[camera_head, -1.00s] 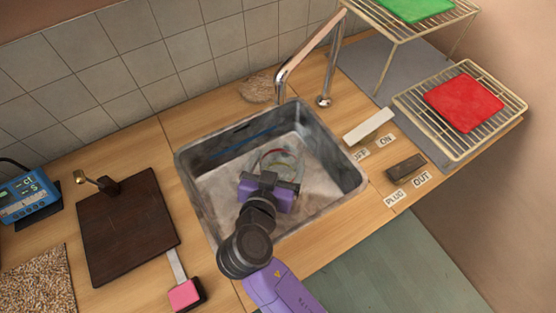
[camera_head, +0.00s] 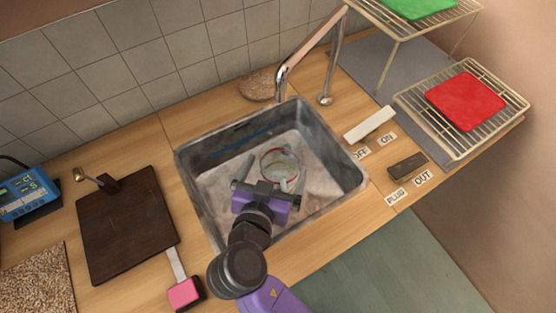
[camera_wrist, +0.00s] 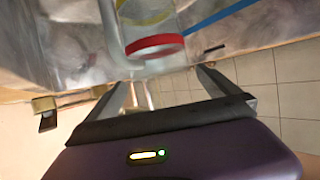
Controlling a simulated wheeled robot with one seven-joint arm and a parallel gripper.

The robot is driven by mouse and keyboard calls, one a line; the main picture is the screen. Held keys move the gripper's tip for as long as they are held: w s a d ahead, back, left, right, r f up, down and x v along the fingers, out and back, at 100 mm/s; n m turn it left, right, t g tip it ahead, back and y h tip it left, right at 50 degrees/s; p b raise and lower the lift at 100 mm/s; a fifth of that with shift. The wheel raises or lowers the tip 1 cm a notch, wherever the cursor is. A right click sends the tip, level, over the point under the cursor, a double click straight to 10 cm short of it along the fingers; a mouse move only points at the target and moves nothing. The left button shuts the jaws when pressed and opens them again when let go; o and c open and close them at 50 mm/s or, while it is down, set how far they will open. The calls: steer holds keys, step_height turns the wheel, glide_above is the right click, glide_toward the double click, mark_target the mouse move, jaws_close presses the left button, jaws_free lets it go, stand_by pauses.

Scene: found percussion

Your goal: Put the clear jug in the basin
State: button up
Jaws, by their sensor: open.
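The clear jug (camera_head: 279,161) stands inside the metal basin (camera_head: 200,186), near its middle. It is see-through, with a red band (camera_wrist: 155,46) and a yellow band in the wrist view. My gripper (camera_head: 273,178) is open and empty, low over the basin on the near side of the jug. In the wrist view the jug lies just beyond the gap between the fingertips (camera_wrist: 162,77), apart from them as far as I can tell. The jug's base is partly hidden by my gripper in the head view.
A white lever (camera_head: 369,124) and a dark plug block (camera_head: 406,167) lie to the right. A dark board (camera_head: 128,230) and a pink-ended tool (camera_head: 185,292) lie left. A wire rack (camera_head: 411,101) holds a red cloth (camera_head: 465,101).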

steer(key=v, duration=0.8)
steer(key=shift+s+b, duration=0.15)
steer(key=shift+b, duration=0.15)
steer(key=a+r+n+y, duration=0.1)
steer(key=a+n+y, duration=0.6)
steer(key=a, duration=0.1)
steer(key=s+d+m+h, duration=0.1)
steer(key=s+d, duration=0.5)
steer(key=d, duration=0.4)
steer(key=s+d+r+m+t+h, duration=0.1)
steer(key=s+d+m+h, duration=0.1)
steer(key=s+d, duration=0.5)
steer(key=s+d+m+h, duration=0.1)
steer(key=s+d, duration=0.6)
steer(key=d, duration=0.8)
steer(key=shift+s+r+m, duration=0.15)
steer(key=shift+r+m, duration=0.15)
steer(key=shift+m, duration=0.1)
